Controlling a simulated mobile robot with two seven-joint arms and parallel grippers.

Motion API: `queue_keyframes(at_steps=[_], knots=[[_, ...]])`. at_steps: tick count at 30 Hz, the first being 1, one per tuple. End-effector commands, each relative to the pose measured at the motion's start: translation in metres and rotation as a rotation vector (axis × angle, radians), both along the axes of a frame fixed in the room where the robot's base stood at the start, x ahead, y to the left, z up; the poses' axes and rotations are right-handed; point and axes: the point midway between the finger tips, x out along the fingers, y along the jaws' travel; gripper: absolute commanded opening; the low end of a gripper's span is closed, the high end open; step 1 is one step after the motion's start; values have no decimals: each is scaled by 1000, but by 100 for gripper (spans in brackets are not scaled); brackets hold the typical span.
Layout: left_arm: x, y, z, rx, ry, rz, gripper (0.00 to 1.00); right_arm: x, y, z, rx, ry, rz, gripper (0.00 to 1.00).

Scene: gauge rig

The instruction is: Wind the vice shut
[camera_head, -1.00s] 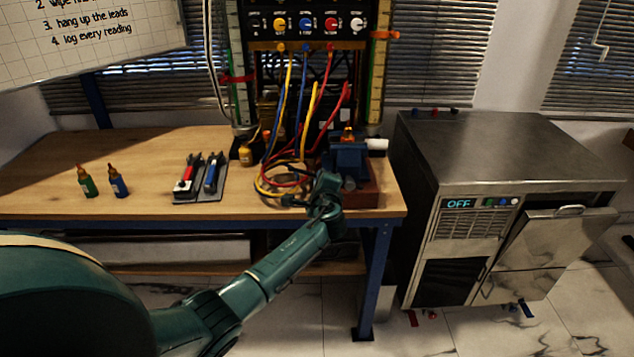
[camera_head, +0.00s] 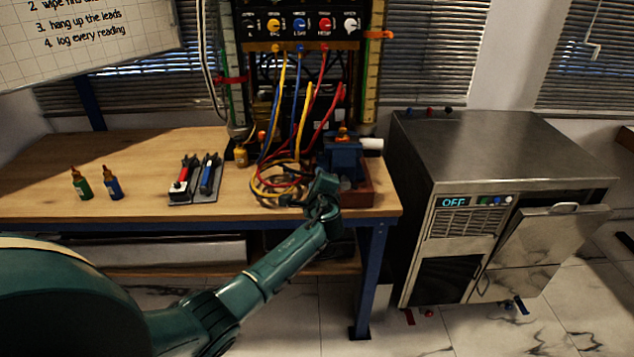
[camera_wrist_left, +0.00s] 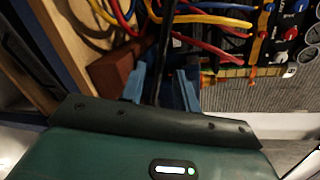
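The blue vice (camera_head: 346,158) stands on a red-brown block (camera_head: 358,197) at the right end of the bench. A small orange and yellow piece (camera_head: 343,133) shows at its top, and a white cylinder (camera_head: 372,143) sticks out to its right. My left gripper (camera_head: 322,192) is at the near side of the vice and covers part of it. My right gripper is not in view.
Yellow, red and blue leads (camera_head: 275,180) hang from the gauge panel (camera_head: 312,27) and coil left of the vice. A tray (camera_head: 197,190) with red and blue tools and two small bottles (camera_head: 112,183) stand further left. A steel cabinet (camera_head: 500,160) stands right of the bench.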

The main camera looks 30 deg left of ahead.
Motion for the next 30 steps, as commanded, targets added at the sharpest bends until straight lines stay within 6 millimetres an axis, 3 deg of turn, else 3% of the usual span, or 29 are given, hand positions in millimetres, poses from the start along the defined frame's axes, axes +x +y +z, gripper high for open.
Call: queue_keyframes(at_steps=[8, 21, 30], knots=[[-11, -8, 4, -1, -2, -1, 31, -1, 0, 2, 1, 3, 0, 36], [-82, -60, 18, -2, -1, -1, 31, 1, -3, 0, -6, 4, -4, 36], [-105, -76, 23, -2, 0, 0, 31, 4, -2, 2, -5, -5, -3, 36]])
